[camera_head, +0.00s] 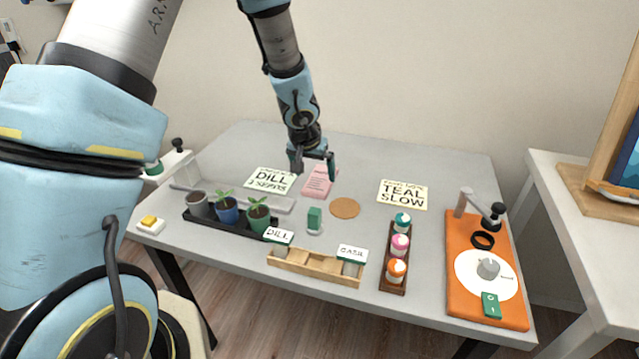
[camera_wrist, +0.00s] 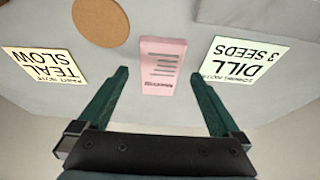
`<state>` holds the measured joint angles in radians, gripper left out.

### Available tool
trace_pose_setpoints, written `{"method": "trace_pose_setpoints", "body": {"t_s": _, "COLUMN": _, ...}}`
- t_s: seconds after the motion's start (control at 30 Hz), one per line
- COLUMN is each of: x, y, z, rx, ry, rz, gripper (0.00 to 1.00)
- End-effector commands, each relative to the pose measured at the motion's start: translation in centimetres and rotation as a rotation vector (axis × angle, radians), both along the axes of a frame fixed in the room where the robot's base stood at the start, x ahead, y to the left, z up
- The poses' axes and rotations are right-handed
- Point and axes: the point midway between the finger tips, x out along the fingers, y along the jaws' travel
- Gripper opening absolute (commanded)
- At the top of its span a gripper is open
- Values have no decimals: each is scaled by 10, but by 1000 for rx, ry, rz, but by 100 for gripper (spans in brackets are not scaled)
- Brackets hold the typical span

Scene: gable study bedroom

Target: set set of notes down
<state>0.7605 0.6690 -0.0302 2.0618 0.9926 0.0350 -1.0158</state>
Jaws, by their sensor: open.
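The set of notes is a pink pad (camera_head: 319,183) with dark printed lines, lying on the grey table towards the back, between the DILL card and the round cork mat. In the wrist view the pink notes (camera_wrist: 163,66) lie between and beyond my fingertips, with clear space on both sides. My gripper (camera_head: 313,172) is open and empty, just above and behind the notes in the head view. Its two green fingers also show in the wrist view (camera_wrist: 158,72), spread wide apart and not touching the notes. The gripper partly overlaps the notes' far end in the head view.
A DILL 3 SEEDS card (camera_head: 270,181), a TEAL SLOW card (camera_head: 402,194) and a cork mat (camera_head: 345,208) lie nearby. Potted plants in a black tray (camera_head: 262,233), a wooden rack (camera_head: 315,267), paint bottles and an orange board (camera_head: 458,235) stand nearer the front.

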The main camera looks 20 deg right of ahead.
Motion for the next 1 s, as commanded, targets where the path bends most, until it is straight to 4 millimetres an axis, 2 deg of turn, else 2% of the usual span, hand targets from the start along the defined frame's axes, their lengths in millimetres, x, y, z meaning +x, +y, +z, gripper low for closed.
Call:
{"method": "trace_pose_setpoints", "body": {"t_s": 0.23, "x": 5, "y": -5, "z": -17, "rx": 2, "ry": -1, "rz": -2, "gripper": 100}}
{"method": "trace_pose_setpoints", "body": {"t_s": 0.5, "x": 17, "y": -14, "z": -50, "rx": 1, "ry": -1, "rz": -1, "gripper": 100}}
{"method": "trace_pose_setpoints", "body": {"t_s": 0.8, "x": 20, "y": -15, "z": -55, "rx": 0, "ry": -1, "rz": 1, "gripper": 100}}
{"method": "trace_pose_setpoints", "body": {"t_s": 0.87, "x": 20, "y": -15, "z": -55, "rx": 0, "ry": -1, "rz": 1, "gripper": 96}}
{"method": "trace_pose_setpoints", "body": {"t_s": 1.0, "x": 19, "y": -15, "z": -55, "rx": 0, "ry": -1, "rz": 1, "gripper": 80}}
